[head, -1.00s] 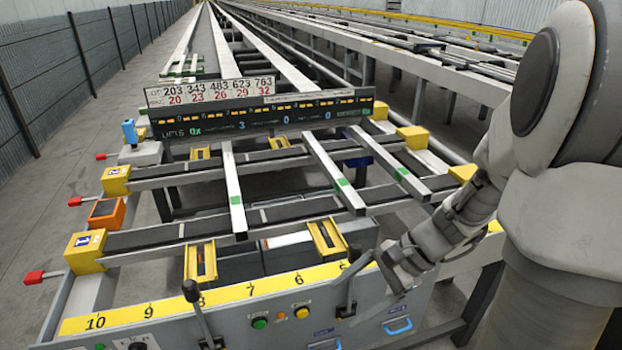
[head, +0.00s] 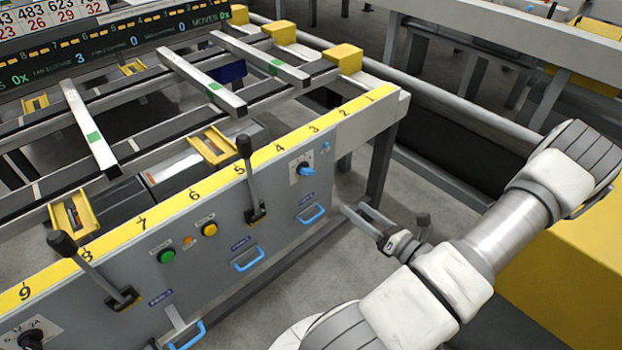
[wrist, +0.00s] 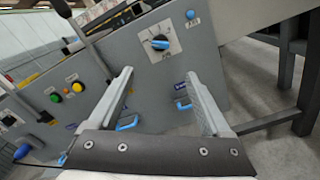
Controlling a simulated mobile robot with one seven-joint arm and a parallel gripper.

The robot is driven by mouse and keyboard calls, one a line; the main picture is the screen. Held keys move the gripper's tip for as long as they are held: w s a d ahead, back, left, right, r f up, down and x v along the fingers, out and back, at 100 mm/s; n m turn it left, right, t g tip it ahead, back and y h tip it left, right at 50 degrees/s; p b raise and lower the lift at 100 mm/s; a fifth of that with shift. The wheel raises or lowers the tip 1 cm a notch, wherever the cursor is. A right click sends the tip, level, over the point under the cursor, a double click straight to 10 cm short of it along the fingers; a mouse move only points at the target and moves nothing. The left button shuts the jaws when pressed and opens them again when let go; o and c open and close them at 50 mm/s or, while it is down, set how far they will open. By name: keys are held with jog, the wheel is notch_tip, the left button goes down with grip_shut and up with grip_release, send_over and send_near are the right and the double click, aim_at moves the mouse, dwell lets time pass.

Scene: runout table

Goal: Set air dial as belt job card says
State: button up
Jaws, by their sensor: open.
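A dial with a blue pointer knob (head: 304,169) on a white scale plate sits at the right end of the grey front panel. It also shows in the wrist view (wrist: 160,42), above and between my fingers, its scale too small to read. Another dial plate (head: 32,338) is at the panel's lower left, partly cut off. My gripper (head: 364,220) is open and empty, in front of the panel and below right of the blue knob. In the wrist view my gripper's two fingers (wrist: 160,82) stand apart. I cannot make out a job card.
Two black-knobbed levers (head: 249,180) (head: 92,268) stick out from the panel. Green (head: 167,256) and yellow (head: 209,230) buttons and blue drawer handles (head: 249,259) are on it. Three pale bars (head: 89,130) lie across the table rails.

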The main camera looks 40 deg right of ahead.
aim_at(310, 173)
jog(key=w+b, duration=0.1)
jog(key=w, duration=0.4)
jog(key=w+a+b, duration=0.1)
jog(key=w, duration=0.5)
jog(key=w+b, duration=0.1)
jog(key=w, duration=0.5)
jog(key=shift+w+a, duration=0.1)
jog(key=shift+a, duration=0.05)
grip_shut()
